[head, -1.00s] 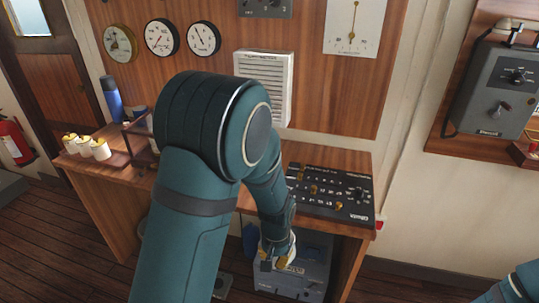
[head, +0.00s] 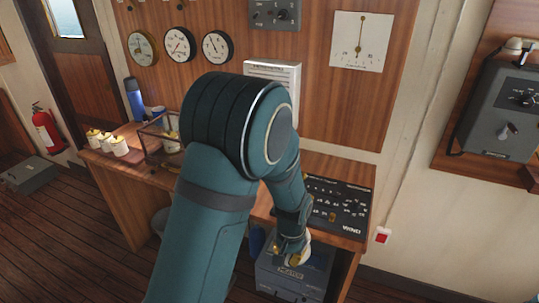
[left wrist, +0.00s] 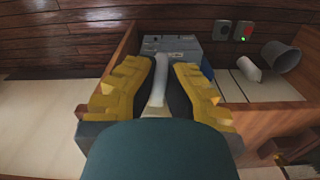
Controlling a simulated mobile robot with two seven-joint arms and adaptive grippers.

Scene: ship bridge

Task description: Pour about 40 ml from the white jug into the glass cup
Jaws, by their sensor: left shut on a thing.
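My left gripper (head: 293,255) hangs low in front of the desk, beyond my bent arm. In the left wrist view its yellow-padded fingers (left wrist: 160,92) are shut on a narrow white piece (left wrist: 157,75), which looks like part of the white jug. Most of the held thing is hidden, and I cannot tell its tilt or contents. A small pale part of it shows beside the gripper in the head view (head: 304,240). I cannot make out the glass cup in either view. My right gripper is out of view.
The wooden desk (head: 125,165) holds several white jars (head: 106,142), a blue flask (head: 135,98), a wooden rack (head: 150,140) and a black control panel (head: 338,205). A grey box (head: 290,275) stands under it. A red extinguisher (head: 46,130) is at left. Floor at left is mostly clear.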

